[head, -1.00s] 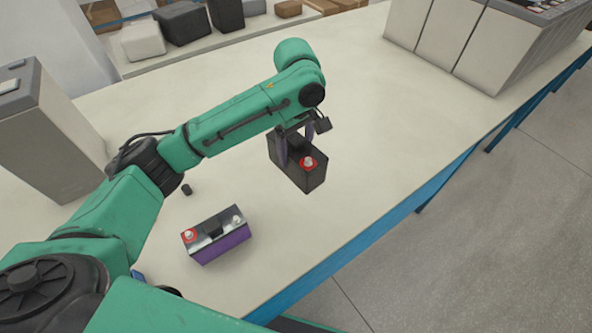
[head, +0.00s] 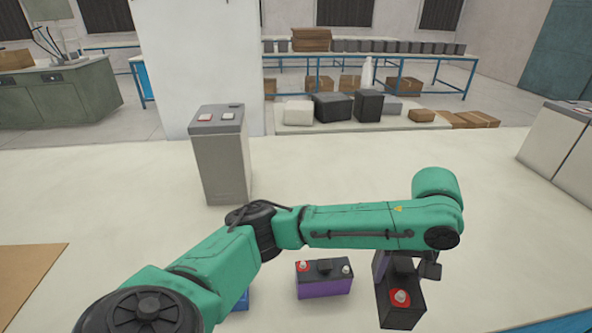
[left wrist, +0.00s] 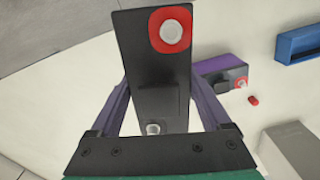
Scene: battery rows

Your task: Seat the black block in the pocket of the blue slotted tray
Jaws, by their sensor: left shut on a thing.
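The black block (head: 400,303) is a battery-like box with a red-ringed terminal and a plain one on top. My left gripper (head: 385,264) is shut on it, with purple fingers along its two long sides. In the left wrist view the block (left wrist: 152,62) fills the middle between the fingers. The blue tray (left wrist: 298,42) lies at the upper right of the left wrist view, cut by the edge, apart from the block. In the head view only a blue bit of it (head: 242,301) shows behind my arm; its pocket is hidden there. My right gripper is not in view.
A purple-and-black battery (head: 324,280) stands on the table between tray and block. A small red cap (left wrist: 253,100) lies near it. A tall grey cabinet (head: 221,160) stands behind my arm; grey units (head: 560,150) stand at far right. A brown board (head: 28,280) lies at left.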

